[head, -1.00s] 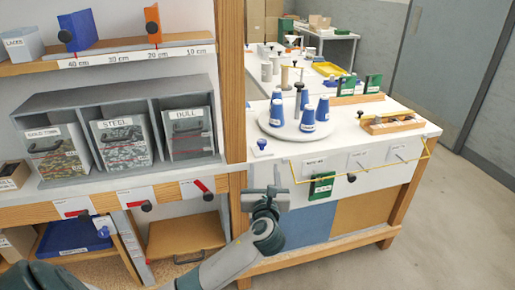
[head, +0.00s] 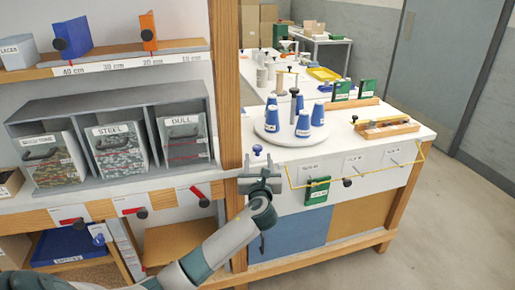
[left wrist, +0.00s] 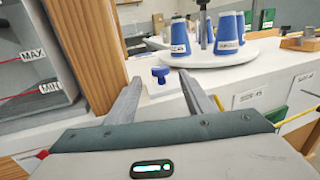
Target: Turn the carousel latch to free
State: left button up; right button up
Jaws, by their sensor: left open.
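The carousel is a round white turntable (head: 292,134) on the counter, with several blue cones and a dark post standing on it. The latch looks like a small blue knob (head: 257,149) on the counter's front left edge, beside the turntable. In the left wrist view the blue knob (left wrist: 160,74) stands ahead, between the lines of the two fingers and beyond their tips. My left gripper (head: 259,172) is open and empty, just in front of and below the knob, apart from it. It also shows in the left wrist view (left wrist: 158,82). My right gripper is not in view.
A wooden post (head: 226,90) and shelf unit with bins stand close on the left. A yellow cord (head: 350,182) hangs along the counter front, near a green box (head: 317,190). A wooden tray (head: 388,127) lies on the right. Floor at right is clear.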

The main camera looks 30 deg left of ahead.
aim_at(258, 150)
pick_arm(q)
jog(key=x, duration=0.8)
jog(key=shift+w+a, duration=0.1)
jog(key=shift+w, duration=0.05)
jog(key=c, duration=1.1)
